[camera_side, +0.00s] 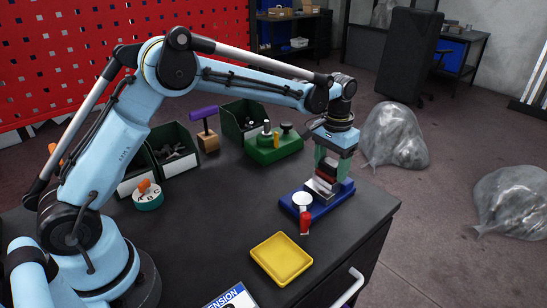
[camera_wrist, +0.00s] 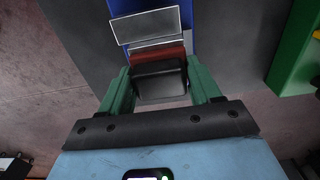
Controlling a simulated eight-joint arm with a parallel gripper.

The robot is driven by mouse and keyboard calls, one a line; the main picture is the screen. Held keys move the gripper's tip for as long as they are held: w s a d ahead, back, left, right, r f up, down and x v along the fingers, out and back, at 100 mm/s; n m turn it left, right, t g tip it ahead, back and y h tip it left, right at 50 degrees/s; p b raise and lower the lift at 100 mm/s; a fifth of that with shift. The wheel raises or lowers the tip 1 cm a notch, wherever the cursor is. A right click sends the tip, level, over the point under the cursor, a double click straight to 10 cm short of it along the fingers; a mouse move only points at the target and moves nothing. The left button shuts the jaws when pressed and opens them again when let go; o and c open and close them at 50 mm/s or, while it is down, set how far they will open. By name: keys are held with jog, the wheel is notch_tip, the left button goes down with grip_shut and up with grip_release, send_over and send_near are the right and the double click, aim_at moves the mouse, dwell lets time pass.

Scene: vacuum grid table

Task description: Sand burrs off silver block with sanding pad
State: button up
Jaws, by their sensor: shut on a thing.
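My gripper (camera_side: 331,163) is low over the blue base (camera_side: 332,203) at the right part of the table. In the wrist view its two green fingers (camera_wrist: 160,76) are shut on the sanding pad (camera_wrist: 161,82), which has a dark body and a red-brown band. The pad also shows between the fingers in the side view (camera_side: 328,171). The silver block (camera_wrist: 146,27) lies on the blue base just beyond the pad; its edge shows below the pad in the side view (camera_side: 319,187). I cannot tell whether pad and block touch. Burrs are too small to make out.
A red-handled thing with a white round top (camera_side: 304,212) stands at the base's front. A yellow tray (camera_side: 281,262) is nearer. A green holder with knobs (camera_side: 274,150), a purple-handled tool (camera_side: 205,125), a tape roll (camera_side: 148,199) and dark bins (camera_side: 174,158) stand behind. The middle is clear.

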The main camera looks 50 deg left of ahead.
jog(key=shift+s+r, duration=0.1)
jog(key=shift+s, duration=1.4)
notch_tip(320, 180, up, 8)
